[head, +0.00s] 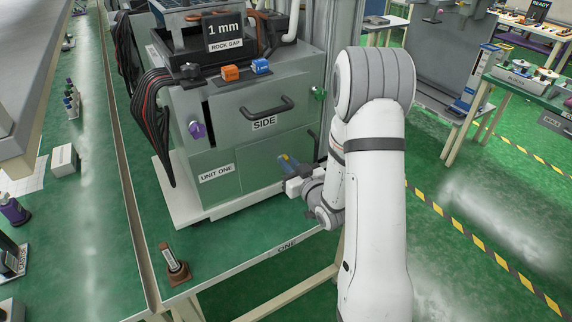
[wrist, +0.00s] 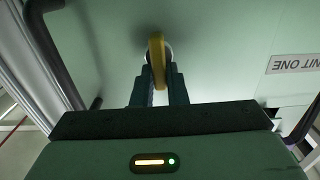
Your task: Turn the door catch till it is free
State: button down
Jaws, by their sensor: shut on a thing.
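The door catch is a yellow lever (wrist: 158,60) on a round pivot against the pale green cabinet face, standing nearly upright in the wrist view. My gripper (wrist: 160,88) is shut on it, with one dark finger on each side. In the head view my gripper (head: 291,168) is at the lower right of the cabinet (head: 240,140) front, and a small yellow bit of the catch (head: 283,157) shows at its tips. The wrist picture is upside down, as the UNIT ONE label shows. The catch's latching part is hidden.
The cabinet has a black handle (head: 268,109) above the SIDE label, a purple knob (head: 197,130) at left and a green knob (head: 319,95) at right. Orange (head: 230,72) and blue (head: 260,66) blocks sit on top. A brown stand (head: 175,268) is on the green bench.

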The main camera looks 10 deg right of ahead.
jog(key=c, duration=1.4)
grip_release()
jog(key=shift+o, duration=0.2)
jog(key=shift+s, duration=0.1)
jog(key=p+v, duration=0.1)
jog(key=v, duration=0.1)
jog(key=p+v, duration=0.2)
jog(key=v, duration=0.1)
jog(key=shift+s+d+r, duration=0.15)
jog(key=shift+s+r, duration=0.05)
jog(key=shift+s, duration=0.05)
jog(key=shift+p+v, duration=1)
jog(key=shift+p, duration=1.5)
